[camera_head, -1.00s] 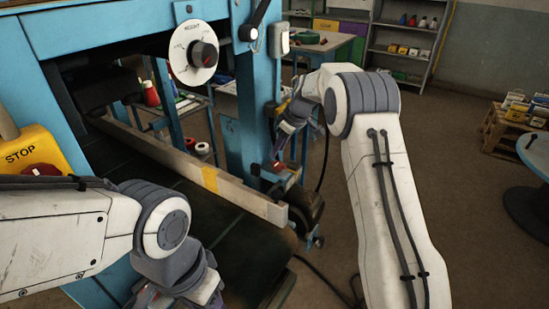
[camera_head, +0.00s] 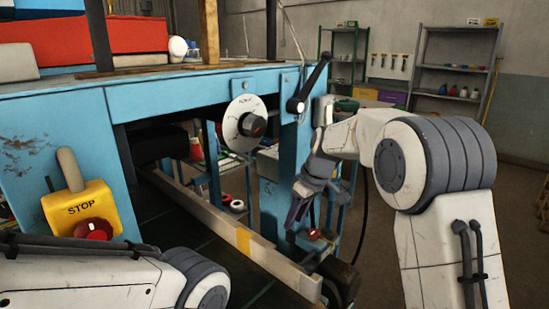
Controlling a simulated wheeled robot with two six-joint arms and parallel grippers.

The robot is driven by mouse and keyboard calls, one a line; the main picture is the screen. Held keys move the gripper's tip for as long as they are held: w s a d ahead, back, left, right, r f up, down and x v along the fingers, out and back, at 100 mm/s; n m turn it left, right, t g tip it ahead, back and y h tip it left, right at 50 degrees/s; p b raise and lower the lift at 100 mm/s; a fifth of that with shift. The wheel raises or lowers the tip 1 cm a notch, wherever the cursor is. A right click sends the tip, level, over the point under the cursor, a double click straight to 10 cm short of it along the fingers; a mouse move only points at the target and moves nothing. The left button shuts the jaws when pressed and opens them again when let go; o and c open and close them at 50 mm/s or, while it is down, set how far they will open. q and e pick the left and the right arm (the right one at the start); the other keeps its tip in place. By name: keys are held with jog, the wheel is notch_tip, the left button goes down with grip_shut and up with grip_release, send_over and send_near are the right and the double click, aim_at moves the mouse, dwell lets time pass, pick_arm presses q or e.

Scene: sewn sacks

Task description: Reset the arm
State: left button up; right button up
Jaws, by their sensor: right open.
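My right arm (camera_head: 438,160) comes in from the right and bends left at its large grey joint. My right gripper (camera_head: 303,217) points down in front of the blue machine frame, near the end of the pale rail. It is open, and I see nothing between its fingers. Whether it touches the machine is hard to tell. My left arm (camera_head: 90,275) lies low across the bottom left corner. Its gripper is outside the picture.
The blue machine (camera_head: 60,125) fills the left side, with a yellow STOP box (camera_head: 78,208), a round dial (camera_head: 245,123) and a black crank handle (camera_head: 312,82). The pale rail (camera_head: 215,225) runs below. Shelves (camera_head: 455,75) stand at the back right. Floor shows at right.

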jog(key=s+a+r+g, duration=0.1)
jog(key=s+a, duration=0.2)
jog(key=s, duration=0.3)
jog(key=s+a+r, duration=0.1)
jog(key=s+a, duration=0.3)
jog(key=s, duration=0.3)
jog(key=s+d+f+h, duration=0.1)
jog(key=s, duration=1)
jog(key=s+d+f+m+g+h+p, duration=0.1)
jog(key=s+f, duration=0.1)
jog(key=s, duration=1)
jog(key=shift+d+f, duration=0.25)
jog(key=shift+f, duration=0.05)
